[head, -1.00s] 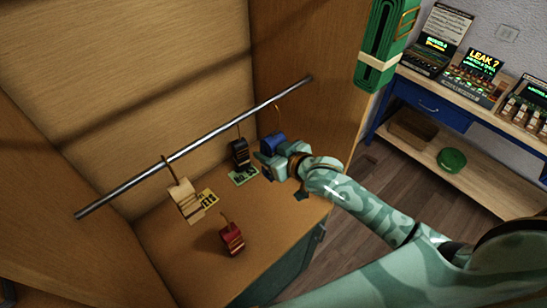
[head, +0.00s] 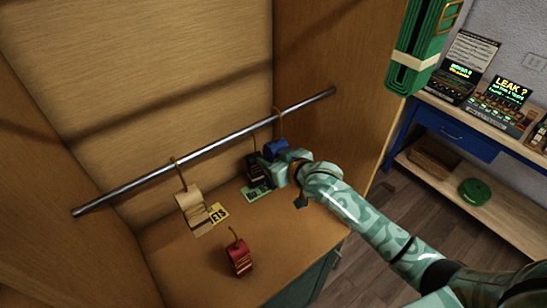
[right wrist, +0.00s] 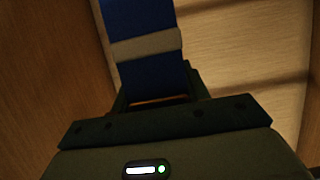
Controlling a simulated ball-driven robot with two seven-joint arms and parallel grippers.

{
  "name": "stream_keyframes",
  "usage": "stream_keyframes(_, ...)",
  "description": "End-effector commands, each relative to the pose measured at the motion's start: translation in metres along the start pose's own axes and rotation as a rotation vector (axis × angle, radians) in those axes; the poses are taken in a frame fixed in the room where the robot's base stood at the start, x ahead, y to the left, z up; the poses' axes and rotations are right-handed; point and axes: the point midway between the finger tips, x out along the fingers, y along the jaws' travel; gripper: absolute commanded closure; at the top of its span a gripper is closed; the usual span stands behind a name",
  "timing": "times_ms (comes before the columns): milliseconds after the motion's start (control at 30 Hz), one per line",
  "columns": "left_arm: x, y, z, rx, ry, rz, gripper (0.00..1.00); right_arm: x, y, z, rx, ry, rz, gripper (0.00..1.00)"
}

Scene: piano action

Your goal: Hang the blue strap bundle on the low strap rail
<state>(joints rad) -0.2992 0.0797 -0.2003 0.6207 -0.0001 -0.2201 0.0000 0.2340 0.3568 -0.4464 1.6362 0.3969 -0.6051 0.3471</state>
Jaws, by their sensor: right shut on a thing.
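The blue strap bundle (head: 276,149) is in my right gripper (head: 272,162), which is shut on it inside the cabinet. Its thin brass hook (head: 280,124) rises to the metal strap rail (head: 230,138) and overlaps it in the head view. I cannot tell whether the hook bears on the rail. In the right wrist view the blue bundle (right wrist: 148,70), with a pale band around it, stands up from the jaws. My left gripper is out of view.
A cream bundle (head: 190,212) hangs from the rail. A black bundle (head: 257,168) is just left of my gripper. A red bundle (head: 240,258) stands on the cabinet floor. A large green bundle (head: 423,48) is at the cabinet's right wall. A workbench (head: 480,124) stands beyond.

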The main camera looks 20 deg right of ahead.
Motion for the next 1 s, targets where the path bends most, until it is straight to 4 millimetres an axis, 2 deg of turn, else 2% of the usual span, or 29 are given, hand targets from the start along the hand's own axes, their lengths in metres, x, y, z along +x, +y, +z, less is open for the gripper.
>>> stream_keyframes(367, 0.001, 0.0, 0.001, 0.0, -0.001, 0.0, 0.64, 0.001, 0.0, 0.002, 0.0, 0.002, 0.0, 0.83)
stream_keyframes(400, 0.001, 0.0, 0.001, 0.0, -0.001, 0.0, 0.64, 0.001, 0.0, 0.002, 0.0, 0.002, 0.0, 0.46)
stream_keyframes(467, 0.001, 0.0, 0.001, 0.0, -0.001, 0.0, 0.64, 0.001, 0.0, 0.002, 0.0, 0.002, 0.0, 0.3)
stream_keyframes(800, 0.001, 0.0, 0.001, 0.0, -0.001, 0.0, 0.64, -0.002, 0.0, 0.003, 0.0, 0.0, 0.0, 0.29)
stream_keyframes(867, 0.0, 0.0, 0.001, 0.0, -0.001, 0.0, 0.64, -0.008, 0.0, 0.003, 0.0, 0.0, -0.001, 0.29)
stream_keyframes(1000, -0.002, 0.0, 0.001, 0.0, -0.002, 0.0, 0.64, -0.036, 0.0, 0.003, -0.002, 0.0, 0.0, 0.29)
